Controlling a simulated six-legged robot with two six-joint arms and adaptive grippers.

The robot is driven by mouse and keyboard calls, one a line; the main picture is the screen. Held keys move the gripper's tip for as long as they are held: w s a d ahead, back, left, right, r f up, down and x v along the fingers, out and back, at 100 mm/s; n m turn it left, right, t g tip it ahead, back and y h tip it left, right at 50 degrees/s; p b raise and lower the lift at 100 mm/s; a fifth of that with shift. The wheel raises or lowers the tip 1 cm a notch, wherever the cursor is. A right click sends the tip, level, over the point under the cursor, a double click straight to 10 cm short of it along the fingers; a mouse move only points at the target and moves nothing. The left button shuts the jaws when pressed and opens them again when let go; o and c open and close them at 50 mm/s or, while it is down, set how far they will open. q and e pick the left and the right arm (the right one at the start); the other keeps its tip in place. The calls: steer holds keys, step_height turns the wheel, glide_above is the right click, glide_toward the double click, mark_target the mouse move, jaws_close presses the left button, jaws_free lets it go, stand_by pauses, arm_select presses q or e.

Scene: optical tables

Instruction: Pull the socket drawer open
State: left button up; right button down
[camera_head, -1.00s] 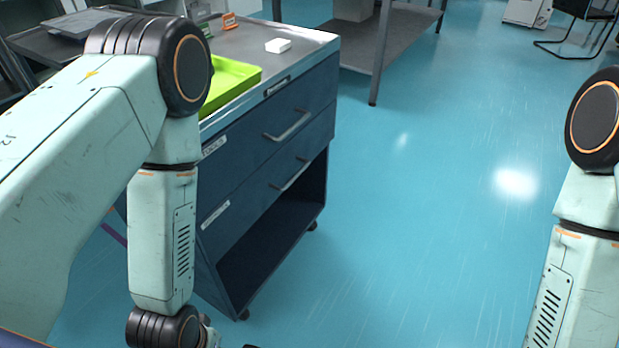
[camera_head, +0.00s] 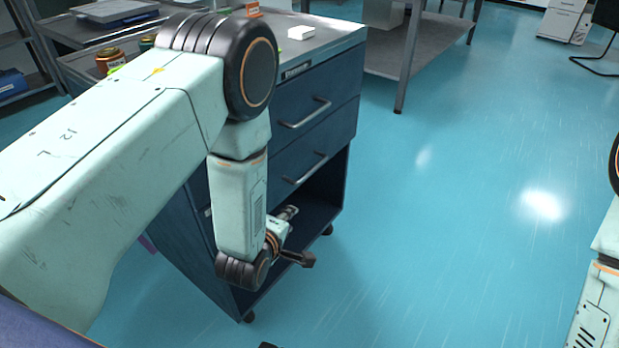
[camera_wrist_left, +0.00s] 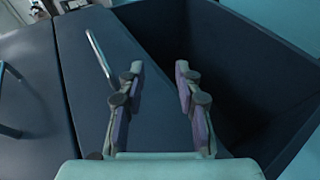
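A dark blue drawer cabinet (camera_head: 200,262) stands left of centre in the head view. Its upper drawer handle (camera_head: 306,113) and lower drawer handle (camera_head: 305,169) are silver bars, and both drawers look shut. I cannot read which drawer is the socket drawer. My left gripper (camera_head: 286,214) is below the lower handle, in front of the open bottom compartment, partly hidden by my wrist. In the left wrist view my left gripper (camera_wrist_left: 158,72) is open and empty. A handle (camera_wrist_left: 100,55) lies left of its fingers, apart from them. My right gripper is out of view.
The cabinet's open bottom compartment (camera_wrist_left: 225,75) lies right of the fingers in the wrist view. A grey metal table (camera_head: 425,50) is behind. The blue floor (camera_head: 450,230) to the right is clear.

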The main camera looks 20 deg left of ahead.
mark_target(308, 174)
arm_select(q)
steer(key=w+r+n+t+b, duration=0.1)
steer(key=w+n, duration=0.1)
steer(key=w, duration=0.2)
steer(key=w+r+n+t+b, duration=0.1)
steer(key=w+n, duration=0.2)
steer(key=w, duration=0.1)
steer(key=w+d+r+n+t+b, duration=0.1)
steer(key=w+r+n, duration=0.1)
steer(key=w+n, duration=0.1)
steer(key=shift+w+d+t+b, duration=0.1)
steer(key=shift+w+t+b, duration=0.25)
steer(key=shift+w, duration=0.25)
steer(key=shift+w+f, duration=0.1)
steer(key=shift+w, duration=0.55)
steer(key=shift+c, duration=0.4)
jaws_close()
